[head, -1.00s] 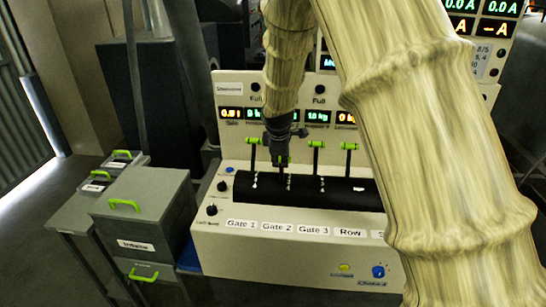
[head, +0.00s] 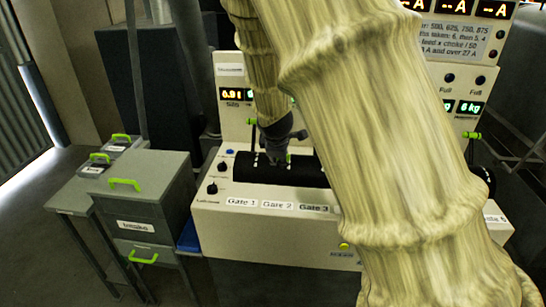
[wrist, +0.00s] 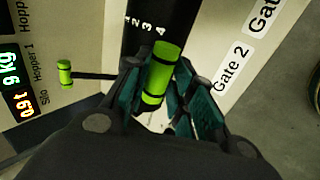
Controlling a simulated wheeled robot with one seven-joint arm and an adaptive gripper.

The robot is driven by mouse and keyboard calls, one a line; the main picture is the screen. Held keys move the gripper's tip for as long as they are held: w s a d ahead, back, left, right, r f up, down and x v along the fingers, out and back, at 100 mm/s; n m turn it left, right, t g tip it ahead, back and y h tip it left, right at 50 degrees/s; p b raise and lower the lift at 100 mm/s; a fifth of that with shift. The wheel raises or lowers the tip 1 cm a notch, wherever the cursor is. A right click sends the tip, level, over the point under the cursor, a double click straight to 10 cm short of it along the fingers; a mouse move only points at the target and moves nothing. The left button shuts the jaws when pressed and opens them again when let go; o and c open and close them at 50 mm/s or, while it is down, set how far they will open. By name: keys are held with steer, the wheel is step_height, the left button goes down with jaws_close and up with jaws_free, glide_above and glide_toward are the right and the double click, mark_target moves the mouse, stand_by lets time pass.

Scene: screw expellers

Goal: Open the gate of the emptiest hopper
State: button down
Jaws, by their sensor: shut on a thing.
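My gripper (wrist: 157,95) is shut on a green lever handle (wrist: 160,75), which lies between its teal fingers beside the "Gate 2" label (wrist: 230,70). In the head view my gripper (head: 277,160) is low over the black slotted cover (head: 310,172) behind that label, and my arm hides much of the panel. The neighbouring Gate 1 lever (wrist: 65,74) with its green grip stands apart to the left. The numbers 2, 3 and 4 show on the black cover. A readout (wrist: 10,62) near "Hopper 1" appears to show 6 kg.
A grey box (head: 145,190) with green handles stands left of the cream console (head: 225,218). Smaller grey boxes (head: 110,150) stand behind it. At the right, another lever (head: 472,135) shows past my arm. The other gate levers are hidden.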

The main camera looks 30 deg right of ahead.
steer(key=shift+s+a+f, duration=0.25)
steer(key=shift+s+f, duration=0.1)
steer(key=shift+f, duration=0.15)
steer(key=shift+s+a+f, duration=0.25)
steer(key=shift+s+f, duration=0.1)
steer(key=shift+f, duration=0.15)
steer(key=c, duration=1.3)
jaws_free()
steer(key=shift+a, duration=0.1)
steer(key=shift+w, duration=0.1)
steer(key=shift+w+r, duration=0.1)
steer(key=shift+r, duration=0.1)
steer(key=shift+r, duration=0.15)
steer(key=v, duration=1.1)
steer(key=shift+w+r, duration=0.1)
steer(key=shift+r, duration=0.35)
